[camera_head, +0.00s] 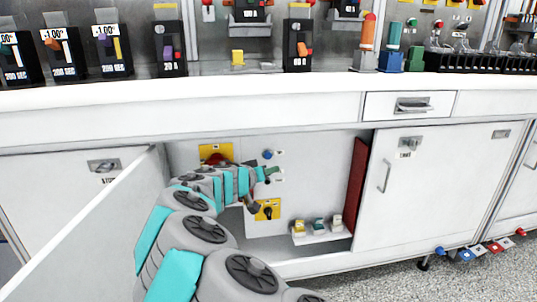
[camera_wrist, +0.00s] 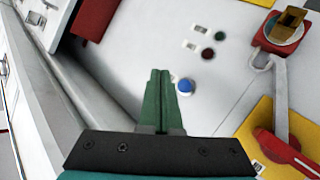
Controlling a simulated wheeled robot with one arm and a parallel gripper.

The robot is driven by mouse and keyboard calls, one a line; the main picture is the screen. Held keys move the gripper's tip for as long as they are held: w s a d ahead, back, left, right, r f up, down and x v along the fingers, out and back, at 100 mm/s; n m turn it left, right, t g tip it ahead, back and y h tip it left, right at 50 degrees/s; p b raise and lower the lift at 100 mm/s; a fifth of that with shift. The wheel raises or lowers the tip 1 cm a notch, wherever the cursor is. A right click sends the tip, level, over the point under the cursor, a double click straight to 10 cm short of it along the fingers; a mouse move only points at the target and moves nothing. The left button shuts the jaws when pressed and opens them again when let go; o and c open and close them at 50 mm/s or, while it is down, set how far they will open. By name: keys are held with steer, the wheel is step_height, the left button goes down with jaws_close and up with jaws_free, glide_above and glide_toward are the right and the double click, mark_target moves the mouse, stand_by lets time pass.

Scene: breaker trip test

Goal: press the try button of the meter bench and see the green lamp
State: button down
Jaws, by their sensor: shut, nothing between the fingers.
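The meter bench's white panel (camera_head: 320,170) is inside the open cabinet under the counter. A blue round button (camera_wrist: 185,86) is on it; it also shows in the head view (camera_head: 267,154). I cannot read a label that names it. Beyond it in the wrist view are a small dark red round piece (camera_wrist: 208,54) and a dark green lamp (camera_wrist: 220,36), which looks unlit. My gripper (camera_wrist: 160,74) is shut and empty, its green fingertips just left of the blue button in the wrist view, seemingly apart from it. My arm partly hides the panel in the head view.
An open white door (camera_head: 90,235) stands left of my arm; a red panel (camera_head: 356,190) bounds the opening's right. A yellow plate with a red handle (camera_wrist: 280,148) is nearby. A yellow plate with a black switch (camera_head: 267,210) and a small shelf of blocks (camera_head: 320,238) are lower.

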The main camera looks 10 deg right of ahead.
mark_target(267, 158)
steer(key=shift+w, duration=3.05)
steer(key=shift+w+f, duration=0.1)
steer(key=shift+w, duration=0.15)
steer(key=shift+w+b, duration=0.2)
steer(key=shift+b, duration=0.15)
steer(key=shift+w+b, duration=0.3)
steer(key=shift+w, duration=0.2)
steer(key=shift+s, duration=0.2)
stand_by(0.4)
steer(key=shift+s+b, duration=0.75)
